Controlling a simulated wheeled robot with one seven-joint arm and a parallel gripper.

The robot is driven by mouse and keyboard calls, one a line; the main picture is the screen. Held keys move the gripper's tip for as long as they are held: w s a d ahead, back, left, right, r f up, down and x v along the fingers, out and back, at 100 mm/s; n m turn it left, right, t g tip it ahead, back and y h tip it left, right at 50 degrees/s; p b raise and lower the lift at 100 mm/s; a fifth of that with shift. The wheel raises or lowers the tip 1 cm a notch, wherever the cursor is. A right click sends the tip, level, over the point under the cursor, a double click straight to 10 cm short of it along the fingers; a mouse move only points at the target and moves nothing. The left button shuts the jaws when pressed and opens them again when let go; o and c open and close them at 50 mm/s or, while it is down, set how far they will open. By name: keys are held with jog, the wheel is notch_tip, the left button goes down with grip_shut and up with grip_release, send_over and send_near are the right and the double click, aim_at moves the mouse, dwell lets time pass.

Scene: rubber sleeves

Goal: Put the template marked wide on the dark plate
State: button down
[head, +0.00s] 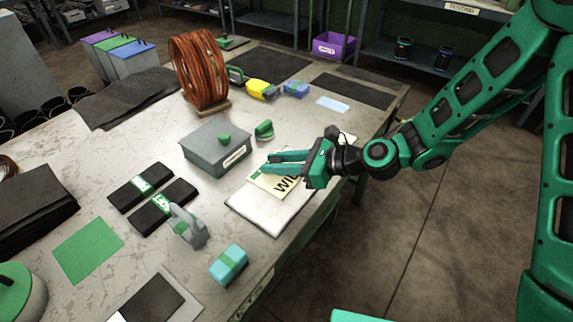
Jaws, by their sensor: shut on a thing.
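The template (266,187) is a cream card with large dark letters, of which "WI" shows and the rest is hidden by my gripper. My gripper (266,164), green, is shut on the template's far edge area. The card is over a white board (247,214) at the table's right edge; I cannot tell whether it touches the board. Several flat dark pieces could be the dark plate: one at the far right (352,91), one at the far middle (272,66) and one at the front (151,301). I cannot tell which it is.
A copper coil (198,70) stands behind. A grey handled tool (187,226) and a teal block (229,265) are in front. The table's right edge is close.

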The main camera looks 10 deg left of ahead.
notch_tip(320, 180, down, 3)
jog(key=shift+w+f, duration=0.1)
jog(key=shift+w, duration=0.05)
jog(key=shift+f, duration=0.3)
jog(key=shift+w+d+f, duration=0.15)
jog(key=shift+d, duration=0.05)
jog(key=shift+f, duration=0.1)
jog(key=c, duration=1.5)
grip_release()
jog(key=shift+d, duration=0.1)
jog(key=v, duration=1.1)
jog(key=shift+d+r, duration=0.3)
